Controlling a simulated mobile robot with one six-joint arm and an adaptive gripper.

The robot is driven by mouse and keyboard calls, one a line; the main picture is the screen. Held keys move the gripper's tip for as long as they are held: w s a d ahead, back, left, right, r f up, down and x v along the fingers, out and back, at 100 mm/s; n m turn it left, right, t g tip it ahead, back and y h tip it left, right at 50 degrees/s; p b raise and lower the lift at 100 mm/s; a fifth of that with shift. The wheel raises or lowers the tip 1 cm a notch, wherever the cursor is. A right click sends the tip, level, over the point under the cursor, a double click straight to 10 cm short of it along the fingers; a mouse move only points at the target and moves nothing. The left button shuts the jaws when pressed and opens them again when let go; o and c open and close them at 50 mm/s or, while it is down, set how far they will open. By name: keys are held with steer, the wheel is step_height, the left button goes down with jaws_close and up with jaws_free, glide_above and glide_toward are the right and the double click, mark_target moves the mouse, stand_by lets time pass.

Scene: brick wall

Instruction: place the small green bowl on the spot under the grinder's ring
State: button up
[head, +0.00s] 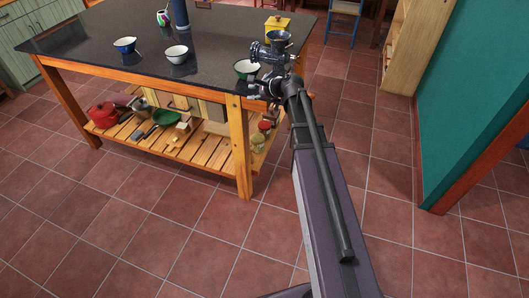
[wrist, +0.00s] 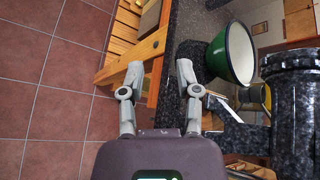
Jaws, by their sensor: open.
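The small green bowl (head: 246,69) stands upright on the dark tabletop near the front right corner. It also shows in the wrist view (wrist: 232,52), turned sideways by the camera. The grinder (head: 279,50) stands just right of and behind the bowl, with its ring end (head: 258,51) facing left above the bowl's far side. I cannot tell whether the bowl is exactly under the ring. My gripper (wrist: 160,71) is open and empty at the table edge, apart from the bowl. In the head view my gripper (head: 259,89) is in front of the bowl. The spot itself is not visible.
A yellow box (head: 277,27) is behind the grinder. The lower slatted shelf (head: 190,150) holds pots and jars. The tiled floor in front is clear.

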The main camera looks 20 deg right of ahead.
steer(key=s+a+f+n+g+h, duration=0.1)
steer(key=s+f+n+g+h, duration=0.2)
steer(key=s+n, duration=0.6)
steer(key=s+a+f+n+g+h, duration=0.1)
steer(key=s+f+n+g+h, duration=0.3)
steer(key=s+n, duration=0.6)
steer(key=s+f+g, duration=0.2)
steer(key=s, duration=0.4)
steer(key=shift+s+a+h, duration=0.3)
steer(key=shift+s+a, duration=0.1)
